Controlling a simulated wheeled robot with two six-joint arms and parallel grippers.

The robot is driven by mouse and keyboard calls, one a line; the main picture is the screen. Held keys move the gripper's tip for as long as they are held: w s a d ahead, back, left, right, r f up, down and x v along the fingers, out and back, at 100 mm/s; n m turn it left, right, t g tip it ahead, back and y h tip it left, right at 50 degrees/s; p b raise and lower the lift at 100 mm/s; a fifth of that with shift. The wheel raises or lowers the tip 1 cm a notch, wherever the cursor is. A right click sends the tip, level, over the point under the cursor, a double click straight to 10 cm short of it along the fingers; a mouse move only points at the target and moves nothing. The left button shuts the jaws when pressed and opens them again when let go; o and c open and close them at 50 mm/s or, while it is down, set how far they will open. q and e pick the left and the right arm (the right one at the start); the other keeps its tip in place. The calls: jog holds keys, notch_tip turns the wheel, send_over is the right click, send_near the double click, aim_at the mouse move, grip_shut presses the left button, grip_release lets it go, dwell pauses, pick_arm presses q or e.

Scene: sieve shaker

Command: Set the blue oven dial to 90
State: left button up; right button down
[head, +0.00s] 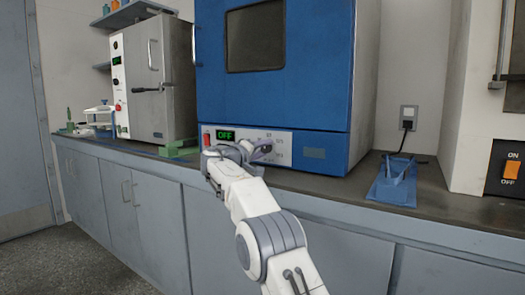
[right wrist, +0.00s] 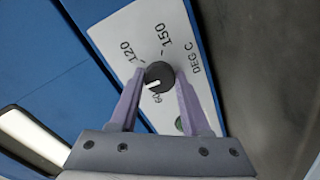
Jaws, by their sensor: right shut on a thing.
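The blue oven (head: 275,100) stands on the counter, with a light control panel (head: 300,142) along its lower front. Its display (head: 226,135) reads OFF in green. The dark round dial (right wrist: 160,72) has a white pointer mark and printed labels around it, including 60, 120 and 150. In the right wrist view the mark points down-left, roughly between the 120 and 60 labels; I cannot tell an exact value. My right gripper (right wrist: 159,80) is shut on the dial, one purple finger on each side; it also shows at the panel in the head view (head: 258,151). My left gripper is out of view.
A red switch (head: 207,139) sits at the panel's left end. A grey oven (head: 155,75) stands on the left of the counter. A blue holder (head: 393,185) lies right of the blue oven. An orange ON/OFF switch (head: 511,170) is at far right.

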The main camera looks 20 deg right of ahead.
jog(key=shift+c, duration=1.8)
grip_release()
jog(key=shift+d+f, duration=0.1)
jog(key=shift+f, duration=0.05)
jog(key=shift+s+a, duration=0.2)
jog(key=shift+a, duration=0.15)
jog(key=b+v, duration=0.1)
jog(key=v, duration=0.8)
jog(key=shift+s+a, duration=0.3)
